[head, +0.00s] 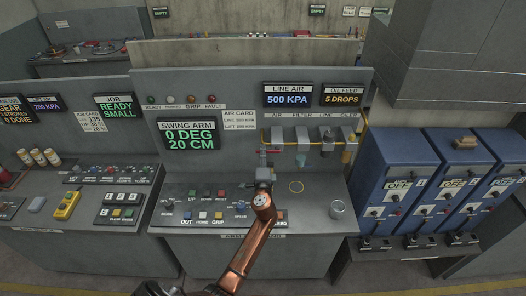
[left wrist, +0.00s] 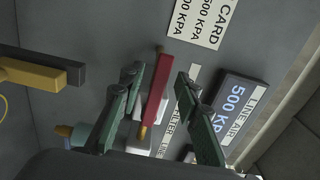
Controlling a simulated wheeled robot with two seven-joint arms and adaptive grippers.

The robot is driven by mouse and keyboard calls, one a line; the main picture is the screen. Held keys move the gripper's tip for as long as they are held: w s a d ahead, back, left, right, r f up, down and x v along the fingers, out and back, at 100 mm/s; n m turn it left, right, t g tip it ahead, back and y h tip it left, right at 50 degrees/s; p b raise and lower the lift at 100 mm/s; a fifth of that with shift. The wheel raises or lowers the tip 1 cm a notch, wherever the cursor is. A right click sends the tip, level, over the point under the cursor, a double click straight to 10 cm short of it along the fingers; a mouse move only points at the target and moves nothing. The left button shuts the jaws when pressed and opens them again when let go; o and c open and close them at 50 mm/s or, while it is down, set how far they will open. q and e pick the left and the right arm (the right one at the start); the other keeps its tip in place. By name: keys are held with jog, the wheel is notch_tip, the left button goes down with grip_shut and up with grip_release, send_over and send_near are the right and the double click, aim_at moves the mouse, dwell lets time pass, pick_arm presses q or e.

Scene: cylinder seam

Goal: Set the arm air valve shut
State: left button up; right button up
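In the left wrist view a red valve lever (left wrist: 155,92) with a brass-coloured end stands out in front of the grey panel. My left gripper (left wrist: 157,78) is open, with one green-black finger on each side of the lever. Gaps show between the fingers and the lever, so it is not gripped. In the head view my left gripper (head: 263,160) is at the left end of the yellow air line (head: 312,141), below the AIR label. The lever is hard to make out there, and my gripper partly covers that spot. My right gripper is in neither view.
The line air display (head: 287,95) reads 500 KPA. The swing arm display (head: 188,137) reads 0 DEG, 20 CM. Filter and oiler fittings (head: 326,146) continue right along the line. Blue cabinets (head: 395,175) stand at the right.

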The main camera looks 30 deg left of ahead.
pick_arm(q)
jog(key=shift+x, duration=0.9)
grip_shut()
